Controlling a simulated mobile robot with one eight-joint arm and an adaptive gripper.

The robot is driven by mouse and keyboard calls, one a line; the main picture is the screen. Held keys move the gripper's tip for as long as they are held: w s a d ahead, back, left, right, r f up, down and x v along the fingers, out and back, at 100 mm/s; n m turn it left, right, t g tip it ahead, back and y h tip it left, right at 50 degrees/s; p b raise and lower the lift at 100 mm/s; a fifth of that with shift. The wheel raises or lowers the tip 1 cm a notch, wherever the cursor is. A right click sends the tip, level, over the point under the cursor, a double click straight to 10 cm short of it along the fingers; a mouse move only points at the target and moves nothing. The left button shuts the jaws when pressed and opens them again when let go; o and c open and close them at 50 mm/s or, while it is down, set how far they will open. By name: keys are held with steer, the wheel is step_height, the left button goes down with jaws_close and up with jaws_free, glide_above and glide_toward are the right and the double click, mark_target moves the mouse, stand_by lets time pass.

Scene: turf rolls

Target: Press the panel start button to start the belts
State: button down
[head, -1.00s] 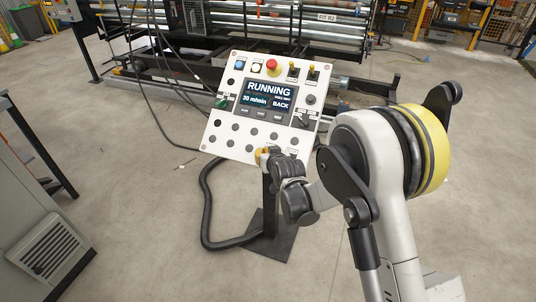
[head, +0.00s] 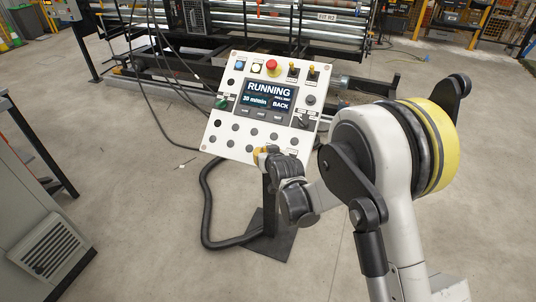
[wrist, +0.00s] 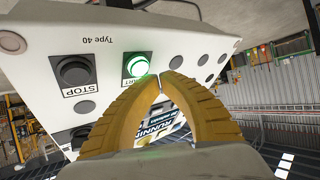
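The white control panel (head: 225,140) stands tilted on a post, and its screen (head: 268,98) reads RUNNING and 30 m/min. In the wrist view the start button (wrist: 137,65) glows green beside its START label. A black stop button (wrist: 75,70) is to its left. My gripper (wrist: 161,78) is shut with its two yellow fingertips together and nothing between them. The tips are close to the start button, just right of and below it in the wrist view; contact cannot be told. In the head view my gripper (head: 261,153) is at the panel's lower edge, where I cannot make out the start button.
A red emergency-stop button (head: 273,66) sits at the panel's top. Behind is the belt machine (head: 340,30) with long rollers. A grey cabinet (head: 45,240) stands at lower left. A black cable loops beside the panel's base plate (head: 262,240). Open concrete floor surrounds the panel.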

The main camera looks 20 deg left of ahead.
steer(key=s+r, duration=0.1)
steer(key=s+r+p, duration=0.1)
steer(key=s+r, duration=0.1)
steer(key=shift+a+r+p, duration=0.1)
steer(key=shift+r+p, duration=0.2)
stand_by(0.6)
steer(key=s+d+r+m+h, duration=0.1)
steer(key=s+d+r, duration=0.1)
steer(key=d+r, duration=0.45)
steer(key=s+d+r+m+h, duration=0.1)
steer(key=s+d+r, duration=0.15)
steer(key=d, duration=0.65)
steer(key=s+d+r+m+h, duration=0.1)
steer(key=s+d+r+h, duration=0.1)
steer(key=d+r, duration=0.45)
steer(key=s+d+f+m+g+h, duration=0.1)
steer(key=s+d+m+g+h, duration=0.2)
steer(key=s+d, duration=1.7)
steer(key=s, duration=0.3)
steer(key=shift+f, duration=0.3)
steer(key=shift+w, duration=0.1)
